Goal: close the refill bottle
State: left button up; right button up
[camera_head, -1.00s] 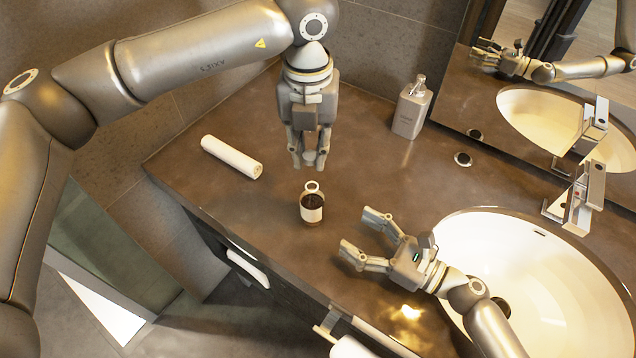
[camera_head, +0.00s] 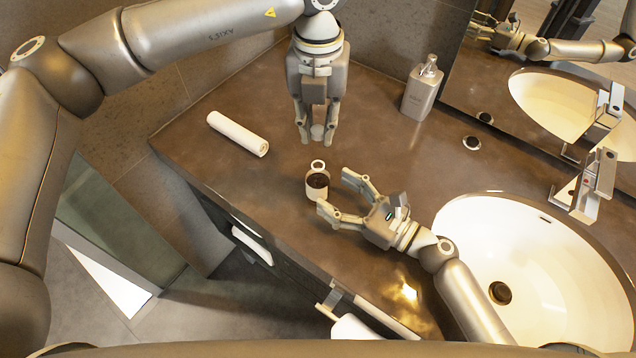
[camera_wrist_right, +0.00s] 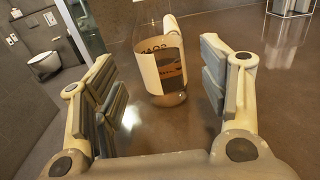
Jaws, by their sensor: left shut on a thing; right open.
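The refill bottle (camera_head: 317,187) stands upright on the brown counter, with a pale label and dark contents; a pale ring at its top looks like its open mouth. It also shows in the right wrist view (camera_wrist_right: 165,70), clear-walled with amber liquid. My left gripper (camera_head: 317,135) points down, shut on a small pale round piece that looks like the cap (camera_head: 317,131), apart from the bottle and behind it in the picture. My right gripper (camera_head: 338,192) is open, low at the bottle's right side. In the wrist view the bottle stands between the fingers, toward their tips, with gaps both sides.
A rolled white towel (camera_head: 238,133) lies left of the bottle. A grey soap dispenser (camera_head: 421,88) stands at the back by the mirror. The white sink (camera_head: 540,270) and tap (camera_head: 597,185) are at the right. The counter's front edge runs below the bottle.

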aim_at(327, 188)
jog(key=shift+x, duration=2.75)
jog(key=shift+d, duration=0.1)
grip_shut()
pick_arm(q)
jog(key=shift+f, duration=2.5)
jog(key=shift+f, duration=0.9)
jog(key=shift+f, duration=0.55)
